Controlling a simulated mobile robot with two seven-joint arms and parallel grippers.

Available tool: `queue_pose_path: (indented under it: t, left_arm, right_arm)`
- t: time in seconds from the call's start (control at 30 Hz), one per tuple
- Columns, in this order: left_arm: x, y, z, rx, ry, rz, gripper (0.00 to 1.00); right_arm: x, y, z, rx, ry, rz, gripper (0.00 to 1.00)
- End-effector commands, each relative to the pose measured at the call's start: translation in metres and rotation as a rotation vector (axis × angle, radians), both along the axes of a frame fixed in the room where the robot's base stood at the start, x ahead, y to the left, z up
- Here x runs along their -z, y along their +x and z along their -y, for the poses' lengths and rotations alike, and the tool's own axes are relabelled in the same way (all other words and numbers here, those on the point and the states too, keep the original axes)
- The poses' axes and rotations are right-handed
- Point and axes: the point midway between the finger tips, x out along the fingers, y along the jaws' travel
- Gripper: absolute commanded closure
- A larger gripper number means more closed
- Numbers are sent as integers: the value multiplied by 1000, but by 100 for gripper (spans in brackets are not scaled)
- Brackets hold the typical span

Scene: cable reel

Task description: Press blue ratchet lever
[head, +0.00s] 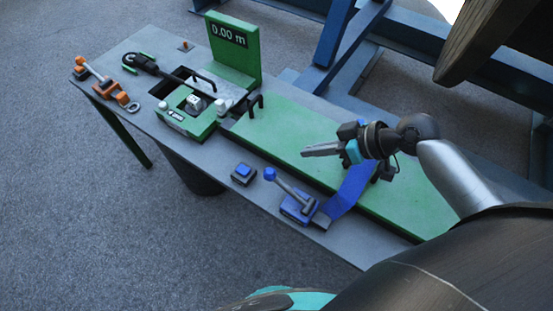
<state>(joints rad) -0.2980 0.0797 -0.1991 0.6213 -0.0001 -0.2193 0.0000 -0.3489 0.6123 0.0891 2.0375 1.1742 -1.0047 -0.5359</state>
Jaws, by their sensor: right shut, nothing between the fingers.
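The blue ratchet lever (289,190) stands on a blue base near the front edge of the bench. It has a round blue knob at its upper left end and a grey rod sloping down to the right. A blue strap (350,189) runs from beside its base up to the right, partly hidden by my right gripper. My right gripper (305,152) is shut and empty, with its fingers pointing left above the green bench surface. It is above and to the right of the lever's knob, apart from it. My left gripper is not in view.
The grey bench (228,201) holds a small blue button box (243,174), a green measuring device (190,118) with handles, and a green display (234,46) reading 0.00 m. A large wooden reel (490,40) hangs at upper right.

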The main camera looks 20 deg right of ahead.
Motion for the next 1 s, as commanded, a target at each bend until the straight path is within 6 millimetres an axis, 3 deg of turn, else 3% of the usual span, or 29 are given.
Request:
queue_pose_path:
  t: [0.1, 0.33, 0.77, 1.0]
  left_arm:
    - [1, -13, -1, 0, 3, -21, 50]
    - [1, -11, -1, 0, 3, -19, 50]
    - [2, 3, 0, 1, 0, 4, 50]
    - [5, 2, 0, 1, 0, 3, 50]
  right_arm:
    - [0, 0, 0, 0, -1, -1, 100]
    - [12, 9, -10, 2, 3, 0, 100]
    - [67, 50, -57, 1, 3, -2, 100]
    - [98, 47, -62, 2, 0, -3, 100]
